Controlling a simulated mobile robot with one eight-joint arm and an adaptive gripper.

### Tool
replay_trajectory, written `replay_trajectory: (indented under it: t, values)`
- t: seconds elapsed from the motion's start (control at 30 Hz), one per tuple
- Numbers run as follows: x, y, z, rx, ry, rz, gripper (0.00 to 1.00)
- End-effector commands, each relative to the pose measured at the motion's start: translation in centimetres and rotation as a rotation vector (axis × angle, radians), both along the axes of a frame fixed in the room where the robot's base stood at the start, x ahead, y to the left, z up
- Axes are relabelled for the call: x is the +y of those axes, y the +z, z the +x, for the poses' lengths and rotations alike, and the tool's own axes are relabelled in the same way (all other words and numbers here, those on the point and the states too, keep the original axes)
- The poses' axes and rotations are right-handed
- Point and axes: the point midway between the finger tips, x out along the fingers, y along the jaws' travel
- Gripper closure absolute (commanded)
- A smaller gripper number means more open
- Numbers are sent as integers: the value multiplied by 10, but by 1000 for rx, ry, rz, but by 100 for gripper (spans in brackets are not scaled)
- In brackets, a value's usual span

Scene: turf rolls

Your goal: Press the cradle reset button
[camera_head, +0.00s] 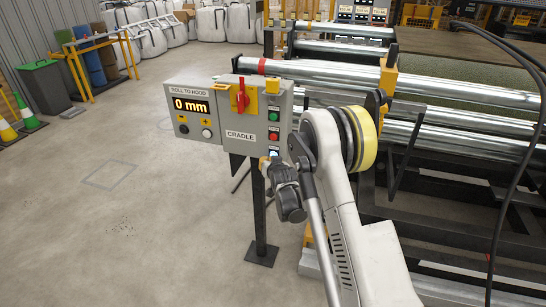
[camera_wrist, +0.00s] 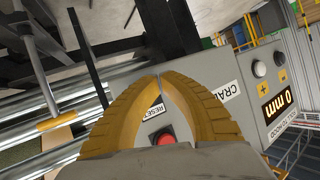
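The grey cradle panel (camera_head: 240,120) stands on a post, with a red lever switch (camera_head: 240,95), a green button (camera_head: 274,116), a red button (camera_head: 274,136) and a pale reset button (camera_head: 275,153) in a column. My gripper (camera_head: 265,162) is at the panel's lower right corner, by the reset button. In the wrist view, the yellow fingers (camera_wrist: 160,76) meet at their tips and hold nothing. The RESET label (camera_wrist: 156,111) and the red button (camera_wrist: 162,135) show between the fingers. The tips cover the reset button there, so I cannot tell whether they touch it.
The roll-to-hood box (camera_head: 192,108) reads 0 mm, left of the panel. Steel rollers (camera_head: 450,90) and a dark frame stand at the right.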

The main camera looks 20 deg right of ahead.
Motion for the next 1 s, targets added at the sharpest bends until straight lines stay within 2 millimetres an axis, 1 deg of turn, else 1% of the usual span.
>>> replay_trajectory:
  t: [0.1,1.0]
  values:
    - [-2,0,3,0,0,0,100]
    - [-6,0,8,0,0,0,100]
